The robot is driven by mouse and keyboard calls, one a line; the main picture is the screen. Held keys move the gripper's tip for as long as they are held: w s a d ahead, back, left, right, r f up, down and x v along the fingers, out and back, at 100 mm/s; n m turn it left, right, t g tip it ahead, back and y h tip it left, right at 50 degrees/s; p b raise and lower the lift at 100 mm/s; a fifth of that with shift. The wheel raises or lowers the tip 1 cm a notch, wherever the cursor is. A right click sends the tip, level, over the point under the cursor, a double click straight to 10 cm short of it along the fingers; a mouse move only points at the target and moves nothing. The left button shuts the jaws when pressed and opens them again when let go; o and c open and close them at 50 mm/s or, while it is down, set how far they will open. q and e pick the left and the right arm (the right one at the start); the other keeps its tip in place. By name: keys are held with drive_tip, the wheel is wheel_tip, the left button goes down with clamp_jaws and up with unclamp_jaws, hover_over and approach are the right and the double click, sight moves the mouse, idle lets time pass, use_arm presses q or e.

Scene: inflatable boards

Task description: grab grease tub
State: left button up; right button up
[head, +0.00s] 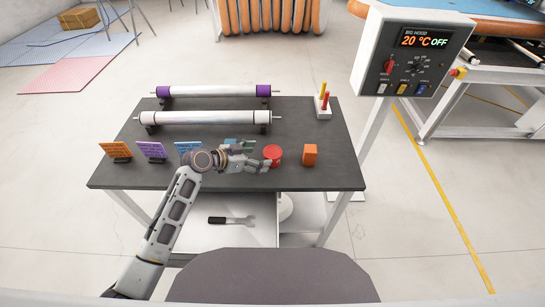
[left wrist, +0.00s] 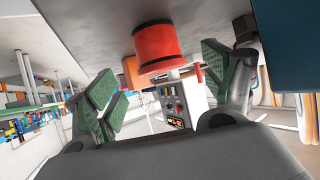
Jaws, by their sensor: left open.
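The grease tub (head: 273,155) is a small red cylinder standing upright near the front of the dark table. My left gripper (head: 259,158) reaches in from the left, low over the table, with its fingertips just left of the tub. In the left wrist view the red tub (left wrist: 165,48) shows large, ahead of the gap between the green-padded fingers of my left gripper (left wrist: 160,78). The fingers are spread wide and nothing is between the pads. I cannot tell whether a fingertip touches the tub. My right gripper is not in view.
An orange box (head: 310,154) stands right of the tub. Colored upright cards (head: 150,151) stand to the left, the blue one partly behind my arm. Rollers (head: 205,118) lie at the back, and a white holder (head: 323,108) stands back right. The table's (head: 340,170) front right is bare.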

sight(267, 154)
use_arm(q)
drive_tip(key=shift+w+d+f, duration=0.15)
drive_tip(key=shift+w+d, duration=0.25)
drive_tip(key=shift+d, duration=0.15)
drive_tip(key=shift+x, duration=2.9)
drive_tip(key=shift+c, duration=0.3)
drive_tip(key=c, duration=1)
drive_tip(key=shift+c, duration=0.2)
drive_tip(key=shift+r, duration=5.05)
